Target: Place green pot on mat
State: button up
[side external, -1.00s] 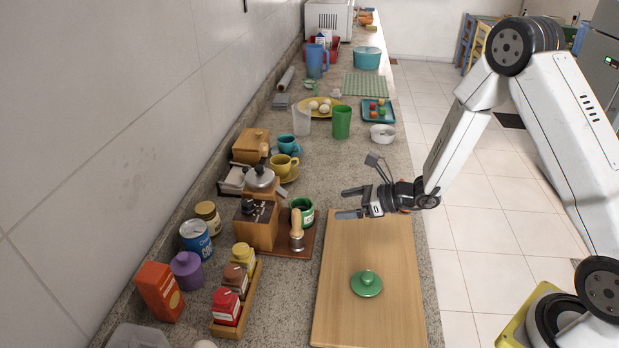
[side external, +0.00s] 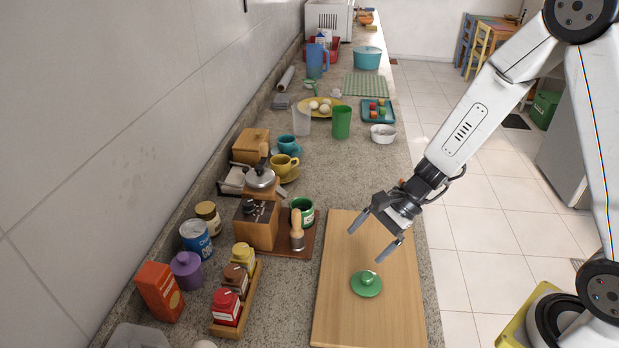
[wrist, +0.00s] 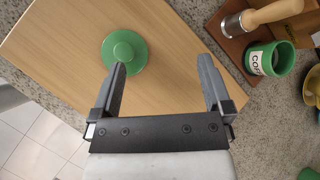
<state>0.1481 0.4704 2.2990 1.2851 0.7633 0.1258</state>
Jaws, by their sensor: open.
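A teal-green pot (side external: 367,57) with its lid on stands far back on the counter. A green checked mat (side external: 365,84) lies flat in front of it, apart from it, with nothing on it. A separate green lid (side external: 366,284) with a round knob lies on the wooden board in the foreground. My gripper (side external: 367,244) is open and empty above the board, fingers pointing down, a little behind the lid. In the wrist view the gripper (wrist: 162,63) has nothing between its fingers, and its left fingertip overlaps the edge of the lid (wrist: 121,45).
The wooden board (side external: 340,300) is otherwise clear. Left of it are a coffee grinder (side external: 256,228), a green tin (side external: 303,212) and a spice rack (side external: 235,310). Cups, tumblers (side external: 341,122) and a tray (side external: 378,111) stand between the board and mat.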

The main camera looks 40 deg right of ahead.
jog(key=s+d+r+n+h, duration=0.4)
jog(key=s+d+n+h, duration=0.2)
jog(key=n, duration=1)
jog(key=shift+s+d+r+h, duration=0.3)
jog(key=shift+s+d+h, duration=0.05)
jog(key=shift+h, duration=0.75)
jog(key=shift+c, duration=0.2)
